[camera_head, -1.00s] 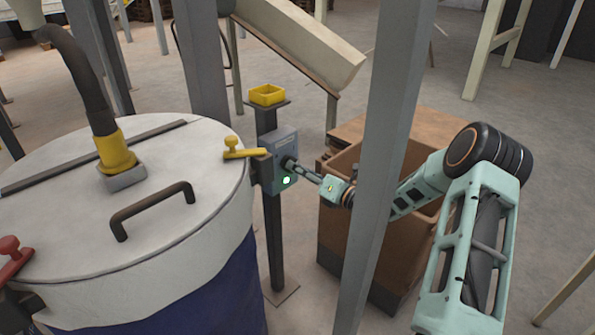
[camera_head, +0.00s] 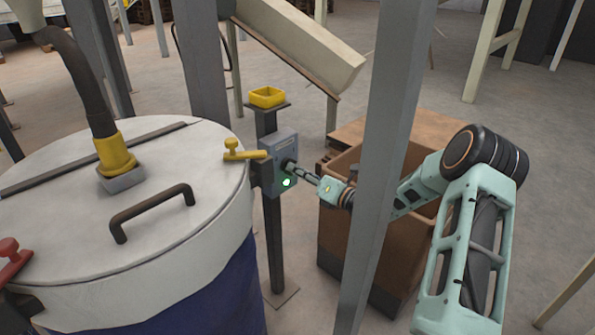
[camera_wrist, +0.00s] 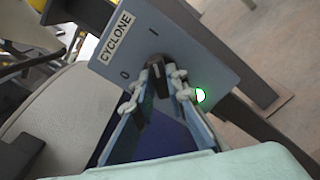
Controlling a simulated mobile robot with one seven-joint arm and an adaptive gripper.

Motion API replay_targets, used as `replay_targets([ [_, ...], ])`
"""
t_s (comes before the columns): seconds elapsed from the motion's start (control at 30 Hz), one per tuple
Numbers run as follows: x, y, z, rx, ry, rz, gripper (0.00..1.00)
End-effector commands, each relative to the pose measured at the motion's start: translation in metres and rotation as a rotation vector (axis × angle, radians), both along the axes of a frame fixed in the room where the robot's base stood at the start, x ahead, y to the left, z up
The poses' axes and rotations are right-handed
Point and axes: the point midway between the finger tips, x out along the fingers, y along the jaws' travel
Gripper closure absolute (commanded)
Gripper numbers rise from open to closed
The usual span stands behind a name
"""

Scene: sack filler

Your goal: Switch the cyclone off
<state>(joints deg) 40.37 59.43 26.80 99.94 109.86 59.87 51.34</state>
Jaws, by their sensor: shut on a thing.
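The grey cyclone switch box (camera_head: 279,150) stands on a dark post beside the drum. In the wrist view its face (camera_wrist: 205,55) carries a CYCLONE label (camera_wrist: 116,38), the marks I and 0, and a black rotary knob (camera_wrist: 158,62). A green lamp (camera_wrist: 200,95) on the face is lit; it also shows in the head view (camera_head: 287,182). My gripper (camera_wrist: 162,80) is shut on the knob, one finger on each side. In the head view my gripper (camera_head: 296,168) reaches the box from the right. The fingers partly hide the knob, so I cannot tell its exact setting.
A large drum with a pale lid (camera_head: 70,225) stands at the left, with a yellow-handled lever (camera_head: 245,154) close to the box. A grey upright (camera_head: 380,160) stands in front of my arm. A brown bin (camera_head: 340,225) is below it.

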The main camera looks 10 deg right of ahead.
Motion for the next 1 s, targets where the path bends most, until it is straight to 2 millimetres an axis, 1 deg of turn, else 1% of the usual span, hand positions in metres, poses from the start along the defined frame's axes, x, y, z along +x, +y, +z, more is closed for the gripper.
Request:
replay_targets([
  [0.17,-0.0002,-0.0001,-0.0004,-0.053,-0.038,0.0,1.0],
  [0.37,-0.0003,-0.0001,-0.0006,-0.169,-0.123,0.0,1.0],
  [1.0,-0.0005,0.0006,-0.0026,-0.661,-0.479,0.001,1.0],
])
